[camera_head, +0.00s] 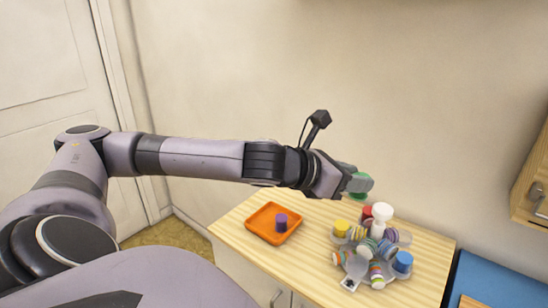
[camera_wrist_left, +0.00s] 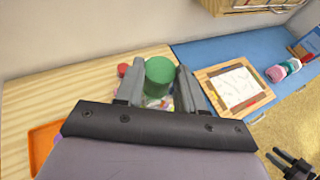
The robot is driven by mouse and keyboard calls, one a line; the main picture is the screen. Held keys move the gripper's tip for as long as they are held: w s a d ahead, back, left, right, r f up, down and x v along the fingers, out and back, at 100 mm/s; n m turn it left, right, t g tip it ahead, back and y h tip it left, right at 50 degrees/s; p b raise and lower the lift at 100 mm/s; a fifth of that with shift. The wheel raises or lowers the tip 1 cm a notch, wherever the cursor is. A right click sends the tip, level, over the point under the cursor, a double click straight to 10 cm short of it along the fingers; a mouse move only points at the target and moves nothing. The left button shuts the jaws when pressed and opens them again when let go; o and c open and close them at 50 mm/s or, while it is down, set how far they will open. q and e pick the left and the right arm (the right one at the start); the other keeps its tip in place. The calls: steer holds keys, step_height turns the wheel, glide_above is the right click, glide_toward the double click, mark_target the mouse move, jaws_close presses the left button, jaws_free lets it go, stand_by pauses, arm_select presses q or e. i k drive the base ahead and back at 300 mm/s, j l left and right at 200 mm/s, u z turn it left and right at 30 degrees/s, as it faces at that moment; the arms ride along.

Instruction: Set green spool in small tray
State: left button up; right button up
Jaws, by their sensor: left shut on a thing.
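My left gripper (camera_head: 358,178) is shut on the green spool (camera_head: 359,186), holding it in the air above the right part of the wooden counter. In the left wrist view the green spool (camera_wrist_left: 159,72) stands out between the two grey fingers (camera_wrist_left: 158,88). The small orange tray (camera_head: 256,216) lies on the counter to the left of and below the gripper. It holds a purple spool (camera_head: 281,222). The tray also shows at the lower left of the left wrist view (camera_wrist_left: 42,140).
A grey holder (camera_head: 358,268) crowded with colored spools and a white knob (camera_head: 381,212) stands right of the tray. A blue surface (camera_head: 495,282) adjoins the counter. A framed board (camera_wrist_left: 234,86) and yarn-like rolls (camera_wrist_left: 283,70) lie there. Counter around the tray is clear.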

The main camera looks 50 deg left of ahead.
mark_target(260, 226)
steer(key=k+j, duration=0.1)
steer(key=j, duration=0.3)
steer(key=k+j, duration=0.1)
steer(key=j, duration=0.3)
steer(key=k+j, duration=0.1)
steer(key=j, duration=0.25)
